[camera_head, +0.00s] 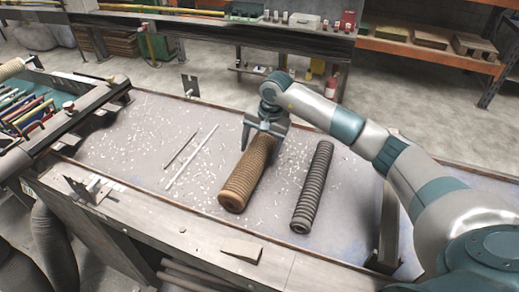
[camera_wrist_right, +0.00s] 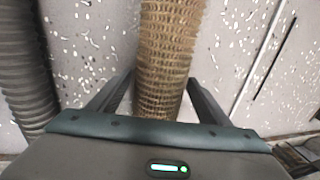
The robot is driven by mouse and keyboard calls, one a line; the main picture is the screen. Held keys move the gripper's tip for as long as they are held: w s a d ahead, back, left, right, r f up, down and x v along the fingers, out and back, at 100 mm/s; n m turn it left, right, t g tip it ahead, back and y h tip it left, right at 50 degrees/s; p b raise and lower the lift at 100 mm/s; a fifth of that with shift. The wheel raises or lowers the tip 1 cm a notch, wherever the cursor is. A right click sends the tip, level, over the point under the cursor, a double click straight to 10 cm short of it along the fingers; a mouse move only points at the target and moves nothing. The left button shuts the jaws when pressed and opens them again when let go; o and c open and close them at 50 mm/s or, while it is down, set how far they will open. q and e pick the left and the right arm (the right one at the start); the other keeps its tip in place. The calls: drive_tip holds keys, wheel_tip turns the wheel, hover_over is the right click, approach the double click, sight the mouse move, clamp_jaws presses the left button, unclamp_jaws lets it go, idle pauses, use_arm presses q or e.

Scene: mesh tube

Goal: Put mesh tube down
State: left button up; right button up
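The mesh tube (camera_head: 246,178) is brown with a ribbed, mesh-like surface. In the head view it lies lengthwise over the middle of the grey worktable (camera_head: 110,150), its open round end toward the front edge. I cannot tell whether it rests fully on the surface. My right gripper (camera_head: 262,141) is above its far end, fingers pointing down on either side. In the right wrist view the mesh tube (camera_wrist_right: 168,60) runs between the two fingers, whose tips meet its sides. The fingers hide little of it. My left gripper is not in view.
A dark grey ribbed tube (camera_head: 312,188) lies right of the mesh tube, apart from it. Two thin rods (camera_head: 190,158) lie to its left. White chips are scattered on the table. A rack of tools (camera_head: 25,108) stands at the left. A metal bracket (camera_head: 388,228) stands at the right front.

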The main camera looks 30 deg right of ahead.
drive_tip(key=shift+o, duration=0.2)
drive_tip(key=shift+r, duration=0.15)
drive_tip(key=shift+r, duration=0.1)
drive_tip(key=shift+d+r, duration=0.1)
drive_tip(key=shift+r, duration=0.2)
wheel_tip(320, 180, up, 11)
drive_tip(key=s+d+b, duration=0.1)
drive_tip(key=b, duration=0.2)
drive_tip(key=shift+s+d+b, duration=0.2)
drive_tip(key=shift+s+b, duration=0.2)
